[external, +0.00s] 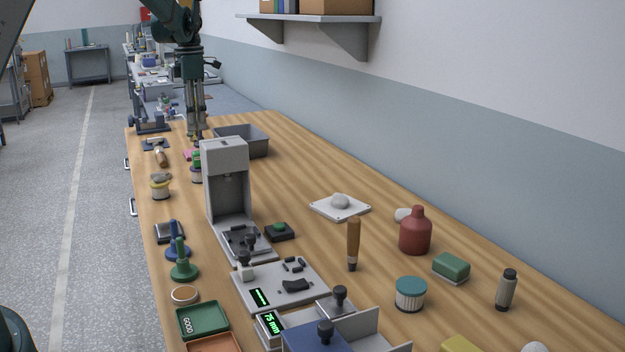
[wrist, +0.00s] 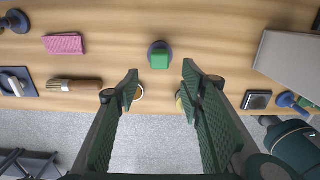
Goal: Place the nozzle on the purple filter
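My gripper (external: 196,135) hangs at the far end of the workbench, pointing down. In the wrist view its two dark green fingers (wrist: 160,72) stand wide apart with nothing held between them. A round purple-grey piece (wrist: 159,46) with a green block (wrist: 159,61) on top shows between and just beyond the fingertips; it looks like the purple filter, but its side is hidden there. In the external view this green-topped piece (external: 196,165) stands just below the gripper, partly behind the grey stand. I cannot tell for certain which object is the nozzle.
A pink cloth (wrist: 64,44) and a brush (wrist: 75,86) lie left in the wrist view. A yellow-topped filter (external: 160,188) stands near the bench edge. The tall grey stand (external: 226,180) and a grey bin (external: 247,141) are close. A teal-topped filter (external: 410,294) stands farther forward.

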